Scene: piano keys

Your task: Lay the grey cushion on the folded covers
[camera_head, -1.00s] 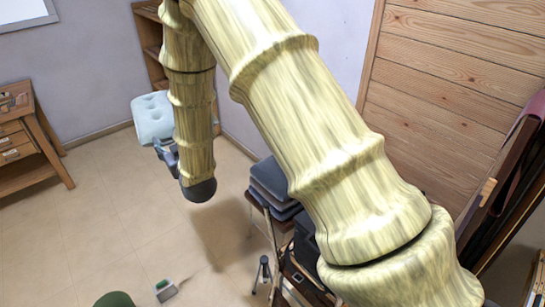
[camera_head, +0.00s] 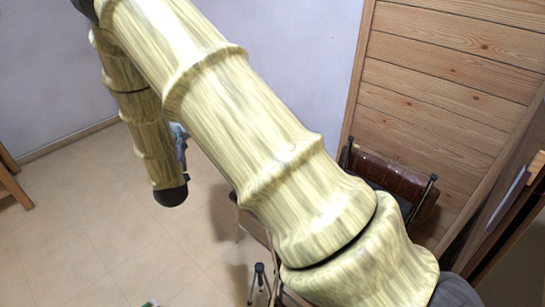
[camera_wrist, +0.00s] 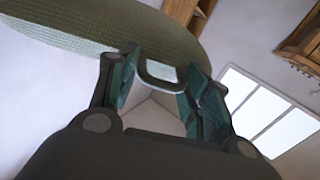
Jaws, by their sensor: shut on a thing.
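My gripper (camera_wrist: 160,85) shows in the wrist view with its teal-padded fingers on either side of a dark loop. The loop appears to belong to a large grey-green woven piece (camera_wrist: 110,28) with a rounded edge, which I take to be the grey cushion. It spreads beyond the fingertips across the upper left. In the head view only a small blue-grey part of my gripper (camera_head: 180,142) shows beside my arm, and the cushion is hidden. The folded covers cannot be made out now; my arm blocks the middle of the view.
A chair frame (camera_head: 240,215) shows partly behind my arm, with a small black tripod (camera_head: 258,280) below it. A brown leather-like chair (camera_head: 395,180) stands by the wood-panelled wall (camera_head: 440,90). The tiled floor (camera_head: 80,230) at left is mostly clear.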

